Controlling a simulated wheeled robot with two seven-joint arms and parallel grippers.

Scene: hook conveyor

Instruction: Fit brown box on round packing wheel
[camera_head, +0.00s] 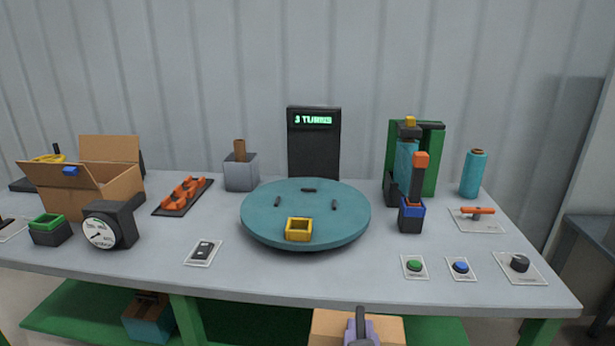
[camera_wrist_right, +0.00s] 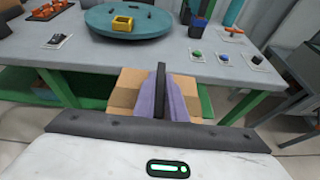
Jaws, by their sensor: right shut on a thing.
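The brown box (camera_head: 328,327) is a cardboard block at the bottom middle of the head view, in front of the table's front edge. My right gripper (camera_head: 361,326), with purple and black fingers, is shut on it. In the right wrist view the box (camera_wrist_right: 128,88) shows on both sides of my right gripper (camera_wrist_right: 162,92), which hides its middle. The round packing wheel (camera_head: 342,218) is a teal disc at the table's middle, apart from the box. It carries a yellow square frame (camera_head: 299,229) near its front and several small black pegs. My left gripper is not in view.
A dark display (camera_head: 313,150) reading "3 TURNS" stands behind the wheel. An open carton (camera_head: 110,183) and dial gauge (camera_head: 108,226) stand left. A green and teal machine (camera_head: 433,160) stands right, with buttons in front. The tabletop (camera_head: 300,277) before the wheel is clear.

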